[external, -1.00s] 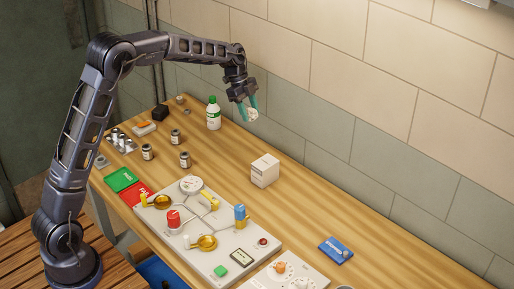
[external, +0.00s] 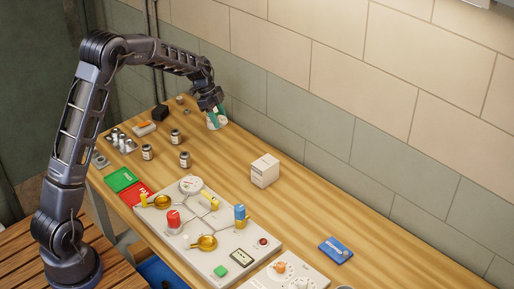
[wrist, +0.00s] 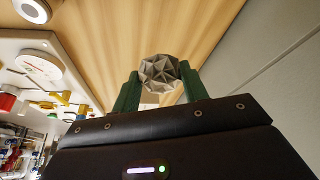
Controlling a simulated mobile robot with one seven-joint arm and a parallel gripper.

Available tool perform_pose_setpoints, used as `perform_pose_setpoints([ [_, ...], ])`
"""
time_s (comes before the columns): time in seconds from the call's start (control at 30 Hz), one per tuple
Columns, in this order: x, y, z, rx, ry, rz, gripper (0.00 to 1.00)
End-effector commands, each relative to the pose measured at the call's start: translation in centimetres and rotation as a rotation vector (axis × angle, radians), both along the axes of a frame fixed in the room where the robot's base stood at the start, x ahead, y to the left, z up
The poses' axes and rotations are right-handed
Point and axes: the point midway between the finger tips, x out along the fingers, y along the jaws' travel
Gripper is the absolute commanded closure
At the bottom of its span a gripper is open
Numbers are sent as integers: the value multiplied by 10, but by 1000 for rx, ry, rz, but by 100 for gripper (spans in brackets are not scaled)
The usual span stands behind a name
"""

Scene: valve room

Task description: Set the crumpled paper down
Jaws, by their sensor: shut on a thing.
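The crumpled paper (wrist: 159,72) is a grey-white faceted ball. In the wrist view it sits between the two green fingertips of my gripper (wrist: 158,76), which is shut on it. In the external view my gripper (external: 216,116) points down over the far part of the wooden table (external: 225,160), near the wall. Whether the paper touches the table is not clear.
A white box (external: 264,172) stands to the right, and a white valve panel (external: 190,225) lies in front. Bare wood lies between box and gripper. The wall (external: 300,120) is close behind.

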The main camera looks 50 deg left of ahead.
Motion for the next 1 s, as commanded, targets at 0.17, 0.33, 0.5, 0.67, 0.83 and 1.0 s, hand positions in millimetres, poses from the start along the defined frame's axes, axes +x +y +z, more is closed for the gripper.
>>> perform_pose_setpoints([
  [0.17, 0, 0, -40, 0, 2, -1, 77],
  [0.33, 0, 0, -66, 1, 1, 0, 77],
  [0.5, 0, 0, -76, 0, 1, 0, 77],
  [0.67, 0, 0, -89, 0, 2, -1, 77],
  [0.83, 0, -1, -112, -1, 2, -1, 77],
  [1.0, 0, 0, -117, 0, -1, -1, 77],
])
